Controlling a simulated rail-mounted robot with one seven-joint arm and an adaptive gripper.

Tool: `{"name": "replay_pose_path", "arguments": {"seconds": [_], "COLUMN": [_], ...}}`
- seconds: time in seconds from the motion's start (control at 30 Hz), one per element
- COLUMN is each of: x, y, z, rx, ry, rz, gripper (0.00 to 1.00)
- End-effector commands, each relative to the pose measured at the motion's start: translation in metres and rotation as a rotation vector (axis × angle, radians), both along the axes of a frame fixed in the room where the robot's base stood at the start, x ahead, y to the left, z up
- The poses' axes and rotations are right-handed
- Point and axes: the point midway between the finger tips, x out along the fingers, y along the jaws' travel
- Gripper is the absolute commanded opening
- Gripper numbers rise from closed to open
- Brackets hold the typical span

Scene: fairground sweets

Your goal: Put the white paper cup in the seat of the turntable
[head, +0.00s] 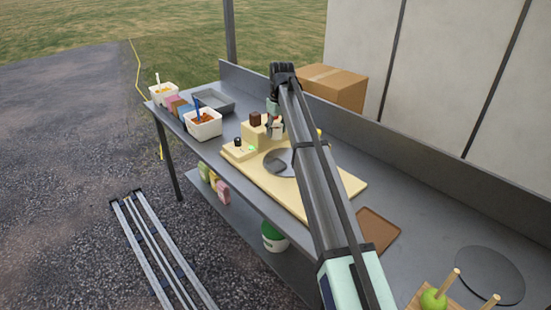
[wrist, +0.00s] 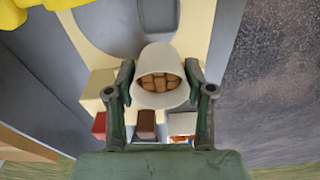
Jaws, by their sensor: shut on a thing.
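The white paper cup (wrist: 158,98) is between the two fingers of my gripper (wrist: 160,92) in the wrist view. Its open mouth faces the camera and shows several brown cubes inside. In the head view, my gripper (head: 274,122) is above the back of the cream board, mostly hidden by my arm, and the cup is hard to make out there. The turntable (head: 270,157) is a grey disc on the board, partly covered by my arm. It also shows in the wrist view (wrist: 100,28), with a darker grey patch, possibly the seat (wrist: 158,14), beyond the cup.
A cream block (head: 252,134) with a brown cube (head: 255,119) stands beside my gripper. White tubs (head: 203,125), a grey tray (head: 213,101) and coloured blocks are at the left. A cardboard box (head: 333,87) stands behind. A brown mat (head: 378,231) lies nearer.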

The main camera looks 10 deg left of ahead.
Motion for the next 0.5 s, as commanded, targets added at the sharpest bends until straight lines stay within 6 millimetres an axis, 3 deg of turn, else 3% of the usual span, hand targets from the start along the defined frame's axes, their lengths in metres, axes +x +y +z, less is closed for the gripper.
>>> {"name": "replay_pose_path", "arguments": {"seconds": [0.3, 0.5], "x": [-0.001, 0.0], "y": [-0.001, 0.0], "z": [-0.07, -0.089], "rx": [-0.001, 0.0], "ry": [0.002, 0.0], "rz": [-0.001, -0.001], "gripper": [0.19, 0.19]}}
